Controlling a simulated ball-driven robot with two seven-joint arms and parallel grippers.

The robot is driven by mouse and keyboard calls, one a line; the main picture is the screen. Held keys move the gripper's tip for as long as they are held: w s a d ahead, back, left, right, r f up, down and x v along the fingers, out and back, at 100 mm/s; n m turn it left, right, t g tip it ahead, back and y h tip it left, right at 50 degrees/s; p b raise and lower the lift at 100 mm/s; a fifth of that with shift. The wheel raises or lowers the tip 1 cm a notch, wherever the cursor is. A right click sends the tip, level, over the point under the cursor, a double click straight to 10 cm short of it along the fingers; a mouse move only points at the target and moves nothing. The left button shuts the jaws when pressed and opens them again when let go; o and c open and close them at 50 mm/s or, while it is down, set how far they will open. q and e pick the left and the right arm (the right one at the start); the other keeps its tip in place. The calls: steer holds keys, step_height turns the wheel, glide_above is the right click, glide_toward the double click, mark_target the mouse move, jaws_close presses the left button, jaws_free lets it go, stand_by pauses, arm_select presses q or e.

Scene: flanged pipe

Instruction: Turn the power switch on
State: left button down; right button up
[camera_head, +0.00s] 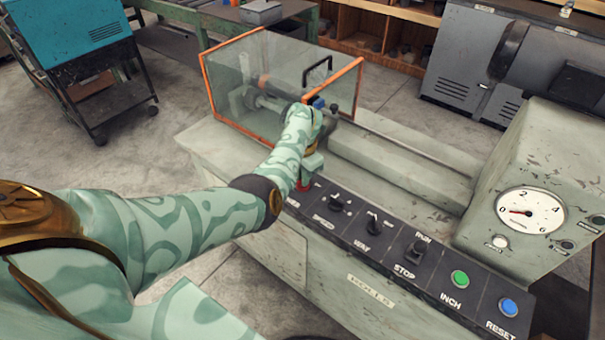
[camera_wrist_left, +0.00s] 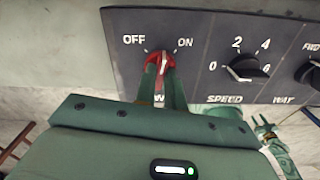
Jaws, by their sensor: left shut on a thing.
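The red power switch (camera_wrist_left: 163,60) is on the dark control panel, with OFF printed at its upper left and ON at its upper right. Its pale pointer stands about upright, between the two words. My left gripper (camera_wrist_left: 161,75) is shut on the switch, with one green finger on each side of it. In the head view, my left gripper (camera_head: 309,165) reaches down to the panel's left end, and a bit of the red switch (camera_head: 303,185) shows below it. The word under the switch is mostly hidden by the fingers.
To the right along the panel are the speed knob (camera_head: 337,203), way knob (camera_head: 374,222), run/stop switch (camera_head: 416,247), green inch button (camera_head: 460,278) and blue reset button (camera_head: 508,307). An orange-framed clear guard (camera_head: 235,85) stands behind. A gauge (camera_head: 530,212) is at right.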

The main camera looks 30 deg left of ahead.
arm_select(q)
steer(key=m+p, duration=0.1)
steer(key=m, duration=0.3)
steer(key=shift+r, duration=0.1)
steer(key=shift+m+p, duration=0.35)
steer(key=shift+m, duration=0.95)
steer(key=c, duration=1.5)
jaws_free()
step_height(320, 180, up, 16)
steer(key=p, duration=0.8)
steer(key=shift+r, duration=0.1)
